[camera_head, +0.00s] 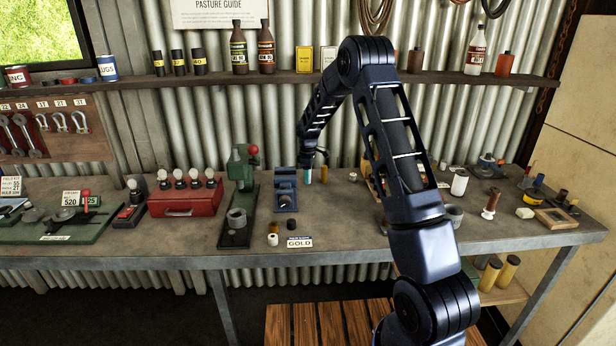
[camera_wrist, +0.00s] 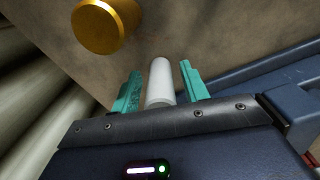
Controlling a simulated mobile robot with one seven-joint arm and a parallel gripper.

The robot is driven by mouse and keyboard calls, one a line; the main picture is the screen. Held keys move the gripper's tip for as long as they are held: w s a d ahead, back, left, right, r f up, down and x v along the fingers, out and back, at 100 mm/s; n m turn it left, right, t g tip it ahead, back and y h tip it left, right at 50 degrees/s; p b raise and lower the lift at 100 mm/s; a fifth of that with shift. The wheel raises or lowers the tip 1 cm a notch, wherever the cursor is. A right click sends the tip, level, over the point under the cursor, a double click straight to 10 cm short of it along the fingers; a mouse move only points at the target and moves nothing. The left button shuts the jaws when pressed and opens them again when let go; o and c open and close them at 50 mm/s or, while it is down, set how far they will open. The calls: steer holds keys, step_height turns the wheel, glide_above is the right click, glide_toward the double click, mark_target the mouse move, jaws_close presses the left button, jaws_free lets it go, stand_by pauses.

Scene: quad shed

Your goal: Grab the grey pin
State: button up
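The grey pin (camera_wrist: 160,82) is a pale, smooth upright cylinder in the wrist view. It stands between the two teal fingers of my gripper (camera_wrist: 159,70). A gap shows on each side of the pin, so my gripper is open around it and not closed on it. In the head view my gripper (camera_head: 309,174) is low over the bench at the back, just right of a blue vise-like device. The grey pin cannot be made out clearly there.
A gold pin (camera_wrist: 103,25) stands close by, left of the fingers; it also shows in the head view (camera_head: 325,174). The blue device (camera_head: 286,190) is just left of my gripper. A "GOLD" label (camera_head: 299,242) lies near the bench's front edge. Small items crowd the right side.

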jaws_close()
